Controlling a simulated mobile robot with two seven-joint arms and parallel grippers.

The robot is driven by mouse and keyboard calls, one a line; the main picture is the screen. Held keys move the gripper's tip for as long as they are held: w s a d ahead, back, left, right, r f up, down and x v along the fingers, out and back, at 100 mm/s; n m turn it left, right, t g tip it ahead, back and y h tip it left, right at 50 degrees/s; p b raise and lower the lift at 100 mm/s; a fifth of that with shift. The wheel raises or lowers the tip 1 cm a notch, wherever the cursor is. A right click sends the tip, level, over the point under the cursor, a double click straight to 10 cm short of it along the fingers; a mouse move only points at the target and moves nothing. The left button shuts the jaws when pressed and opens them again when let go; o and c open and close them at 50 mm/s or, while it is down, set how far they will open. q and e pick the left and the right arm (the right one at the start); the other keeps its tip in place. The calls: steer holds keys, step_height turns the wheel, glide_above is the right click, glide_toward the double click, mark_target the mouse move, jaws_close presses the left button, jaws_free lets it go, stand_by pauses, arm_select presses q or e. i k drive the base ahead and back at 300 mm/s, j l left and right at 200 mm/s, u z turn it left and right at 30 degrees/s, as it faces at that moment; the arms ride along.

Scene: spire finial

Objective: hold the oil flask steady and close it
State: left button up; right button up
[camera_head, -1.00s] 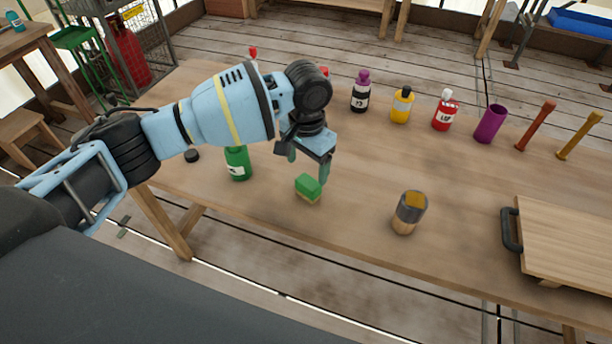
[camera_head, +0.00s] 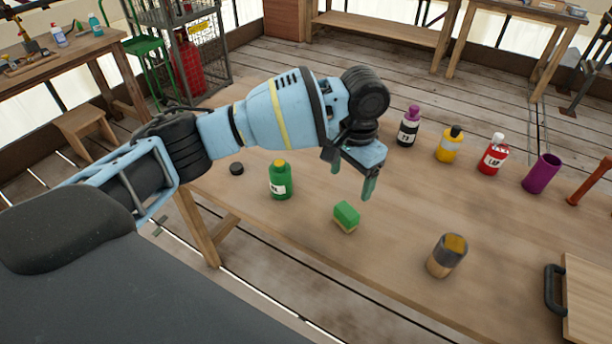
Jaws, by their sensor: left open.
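A green flask (camera_head: 280,181) with a white label stands upright at the left of the table. Its top shows a yellowish patch and no dark cap; the label is too small to read. A small black round cap (camera_head: 236,168) lies on the table to its left. My left gripper (camera_head: 352,180) is open and empty, pointing down above the table, right of the flask and beyond the green sponge. It touches neither flask nor cap. My right gripper is not in view.
A green sponge (camera_head: 346,215) lies below my left gripper in the picture. A dark-banded cup (camera_head: 447,257) stands to its right. Behind are a purple-capped bottle (camera_head: 408,128), yellow bottle (camera_head: 449,146), red bottle (camera_head: 492,156) and purple cup (camera_head: 542,174). A board (camera_head: 588,300) lies at right.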

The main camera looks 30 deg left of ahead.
mark_target(280, 171)
steer(key=u, duration=1.4)
